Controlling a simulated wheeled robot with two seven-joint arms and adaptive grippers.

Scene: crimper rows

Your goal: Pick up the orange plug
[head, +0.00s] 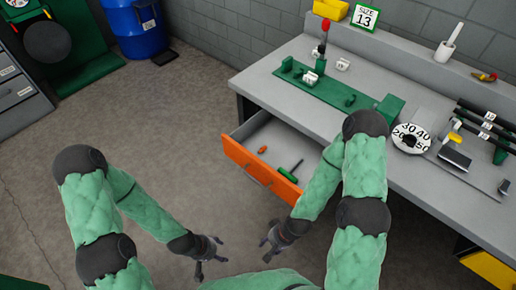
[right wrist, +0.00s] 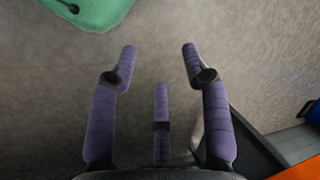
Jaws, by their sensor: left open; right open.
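The orange plug (head: 262,150) is small and lies inside the open drawer (head: 240,140), near its left end, in the head view. My right gripper (head: 266,240) is in front of the drawer and below it in the picture, apart from the plug. My left gripper (head: 209,258) is further left, over the floor. Both grippers are open and empty. In the right wrist view the purple fingers of my right gripper (right wrist: 160,65) are spread over bare floor, and the plug is not in that view.
A green-handled tool (head: 287,174) lies in the drawer right of the plug. The drawer's orange front (head: 258,170) stands out from the grey workbench (head: 300,105). The bench top holds a green fixture (head: 322,88) and a numbered dial (head: 411,138). The floor left of the drawer is clear.

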